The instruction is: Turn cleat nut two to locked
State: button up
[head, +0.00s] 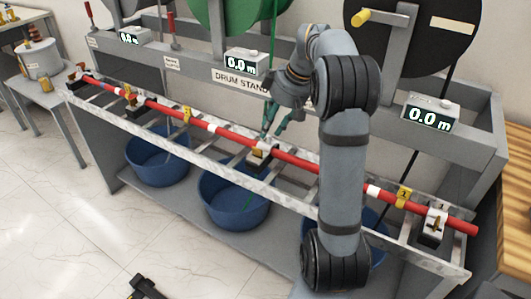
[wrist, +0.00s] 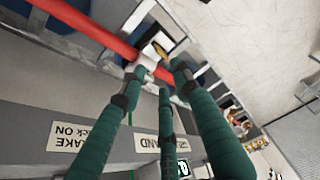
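A red pipe (head: 225,133) runs along the slatted metal rack and passes through several cleats. The middle cleat (head: 262,157) has a pale block and a small brass-coloured nut on top; its number is not readable. My gripper (head: 270,133) is just above this cleat, pointing down. In the wrist view its teal fingers (wrist: 160,75) are spread apart, with tips close to the pale cleat block (wrist: 150,43) and its yellow-brass nut (wrist: 163,50). I cannot tell whether a fingertip touches the nut. The right cleat (head: 432,225) and the left cleat (head: 132,97) stand farther off.
Cable drums (head: 225,15) hang behind the rack, with a green cable (head: 274,60) coming down near my gripper. Display boxes (head: 430,112) reading 0.0 m sit on the back beam. Blue tubs (head: 233,200) stand under the rack. Yellow tags (head: 403,196) hang on the pipe.

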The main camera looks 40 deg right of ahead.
aim_at(255, 154)
jog(key=b+x, duration=0.1)
jog(key=x, duration=0.9)
jog(key=shift+w, duration=0.15)
jog(key=shift+c, duration=1.3)
grip_shut()
